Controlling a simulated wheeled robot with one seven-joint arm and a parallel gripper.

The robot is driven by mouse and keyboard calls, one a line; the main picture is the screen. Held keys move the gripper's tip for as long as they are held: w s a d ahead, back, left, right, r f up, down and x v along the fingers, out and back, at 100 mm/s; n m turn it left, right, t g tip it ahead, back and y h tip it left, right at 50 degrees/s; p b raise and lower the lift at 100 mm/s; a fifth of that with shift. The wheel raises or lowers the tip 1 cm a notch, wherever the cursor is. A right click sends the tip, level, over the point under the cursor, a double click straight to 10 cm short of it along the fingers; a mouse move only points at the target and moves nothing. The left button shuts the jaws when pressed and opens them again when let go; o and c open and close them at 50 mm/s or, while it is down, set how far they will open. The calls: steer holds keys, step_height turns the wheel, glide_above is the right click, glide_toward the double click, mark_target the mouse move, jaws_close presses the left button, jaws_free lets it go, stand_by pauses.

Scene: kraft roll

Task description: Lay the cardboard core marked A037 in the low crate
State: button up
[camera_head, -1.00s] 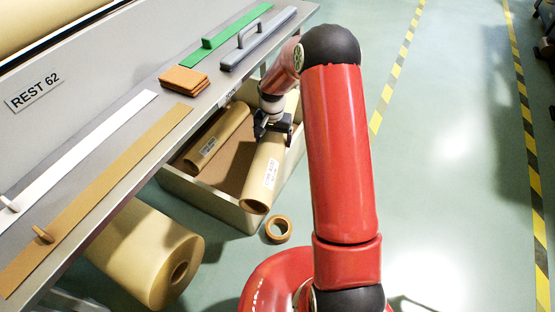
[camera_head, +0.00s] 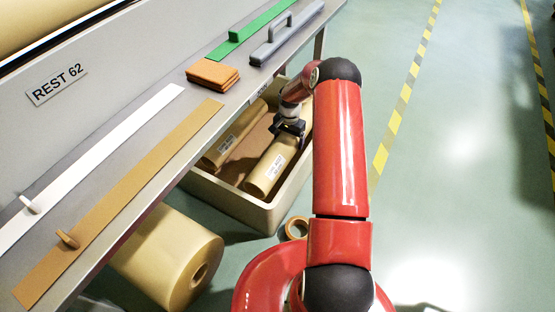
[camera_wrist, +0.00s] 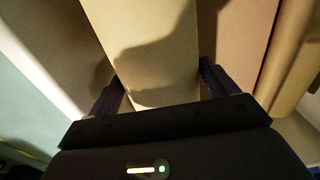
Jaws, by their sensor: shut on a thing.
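A cardboard core (camera_head: 268,169) with a white label lies inside the low crate (camera_head: 233,200), along its right side. The print on its label is too small to read. My gripper (camera_head: 289,128) is shut on this core, across its upper part. In the wrist view the core (camera_wrist: 150,50) runs between the two dark fingers (camera_wrist: 163,92). A second labelled core (camera_head: 228,141) lies in the crate to the left, apart from the held one; it also shows in the wrist view (camera_wrist: 296,50). Whether the held core touches the crate floor is hard to tell.
A steel bench (camera_head: 120,173) overhangs the crate's left side. On it lie orange pads (camera_head: 212,76), a grey handled bar (camera_head: 285,38), a green strip (camera_head: 250,30) and long strips. A large paper roll (camera_head: 170,255) and a tape ring (camera_head: 296,228) lie on the floor. Floor is clear at right.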

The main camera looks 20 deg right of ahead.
steer(key=shift+d+f+b, duration=0.1)
steer(key=shift+f+b, duration=0.2)
steer(key=shift+f, duration=3.95)
steer(key=shift+f, duration=0.2)
steer(key=o, duration=1.6)
steer(key=shift+s, duration=0.1)
step_height(320, 180, up, 12)
steer(key=shift+r+p, duration=0.2)
steer(key=shift+p, duration=0.25)
